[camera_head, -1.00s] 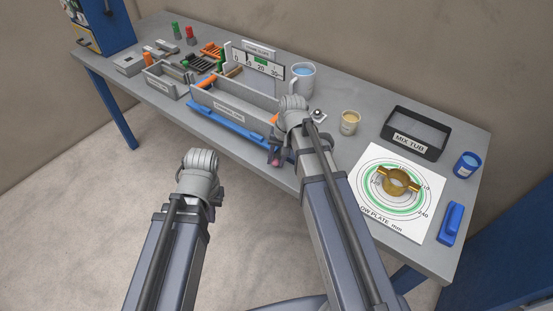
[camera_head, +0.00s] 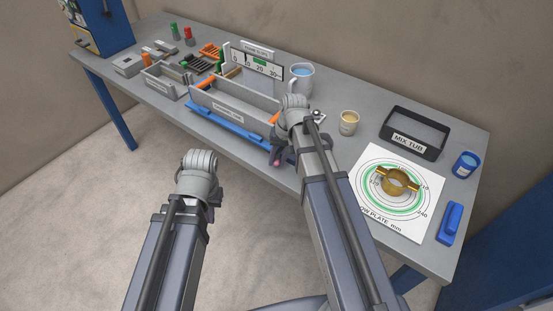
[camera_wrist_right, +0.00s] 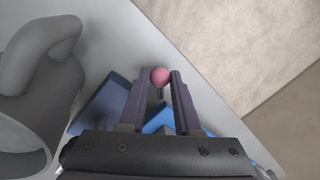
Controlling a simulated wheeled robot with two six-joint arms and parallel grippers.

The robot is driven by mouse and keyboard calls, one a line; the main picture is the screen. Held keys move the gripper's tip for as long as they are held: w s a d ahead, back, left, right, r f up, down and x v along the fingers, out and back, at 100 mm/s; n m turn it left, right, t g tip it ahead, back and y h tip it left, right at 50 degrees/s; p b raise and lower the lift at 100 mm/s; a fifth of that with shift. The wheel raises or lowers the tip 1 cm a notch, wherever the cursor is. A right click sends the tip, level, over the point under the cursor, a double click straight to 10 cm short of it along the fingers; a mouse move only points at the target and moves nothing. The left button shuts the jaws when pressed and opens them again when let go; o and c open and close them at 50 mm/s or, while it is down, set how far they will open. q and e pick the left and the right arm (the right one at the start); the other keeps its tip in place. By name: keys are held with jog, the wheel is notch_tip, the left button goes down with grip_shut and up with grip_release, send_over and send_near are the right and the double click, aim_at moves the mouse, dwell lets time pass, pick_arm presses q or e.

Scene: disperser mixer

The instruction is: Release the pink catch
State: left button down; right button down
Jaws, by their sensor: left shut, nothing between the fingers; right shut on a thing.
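The pink catch is a small round pink knob on a short dark stem; in the right wrist view (camera_wrist_right: 160,76) it sits between the fingertips. In the head view the pink catch (camera_head: 276,162) shows low at the front edge of the bench, by the blue bar (camera_head: 232,129) of the grey trough (camera_head: 232,107). My right gripper (camera_wrist_right: 160,80) is shut on the knob; in the head view its wrist partly hides it. My left gripper (camera_head: 217,195) is in front of the bench, away from everything, shut and empty, its fingers mostly hidden by its wrist.
A brass ring (camera_head: 397,183) lies on the printed flow plate (camera_head: 374,211). Floor in front of the bench is clear.

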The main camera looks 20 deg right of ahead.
jog(key=c, duration=0.6)
grip_release()
jog(key=shift+r, duration=0.1)
jog(key=r+p, duration=0.2)
jog(key=d+r+p, duration=0.1)
jog(key=r+p, duration=0.4)
jog(key=shift+s+d+r+p, duration=0.2)
jog(key=shift+d+r+p, duration=0.05)
jog(key=shift+p, duration=0.1)
jog(key=s+a+n+h, duration=0.1)
jog(key=s+a+n, duration=0.1)
jog(key=s+a, duration=0.2)
jog(key=s+a+n+h, duration=0.1)
jog(key=s+a+n, duration=0.1)
jog(key=s+a, duration=0.3)
jog(key=s+a+n+h, duration=0.1)
jog(key=s+a+n, duration=0.1)
jog(key=s+a, duration=0.2)
jog(key=shift+s+a+f+g, duration=0.15)
jog(key=shift+s+g, duration=0.15)
jog(key=shift+s, duration=0.3)
